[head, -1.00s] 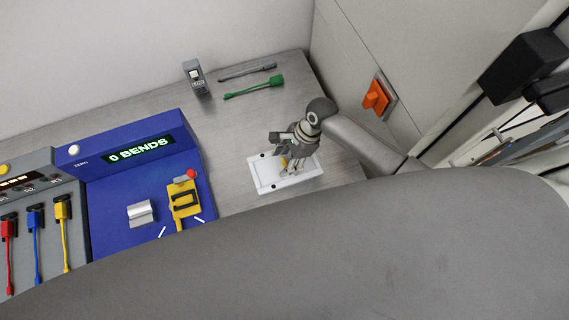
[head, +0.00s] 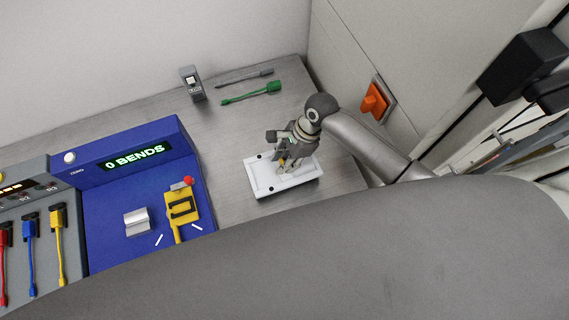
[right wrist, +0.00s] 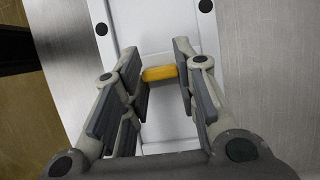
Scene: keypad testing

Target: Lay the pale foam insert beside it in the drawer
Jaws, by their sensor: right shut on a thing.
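A white rectangular panel (head: 264,182) with dark round dots near its corners is at the right end of the grey bench. It also shows in the right wrist view (right wrist: 152,20), with a yellow bar (right wrist: 158,73) standing at its middle like a handle. My right gripper (right wrist: 162,71) is over the panel, its fingers shut on the yellow bar from both sides. In the head view the fingers (head: 284,160) hide much of the bar. I cannot tell whether anything here is the foam insert, and I see no drawer. My left gripper is out of view.
A blue console (head: 98,196) reading "0 BENDS" carries a yellow device (head: 181,204). Left of it is a grey panel with coloured cables. An orange wall switch (head: 374,101) is right.

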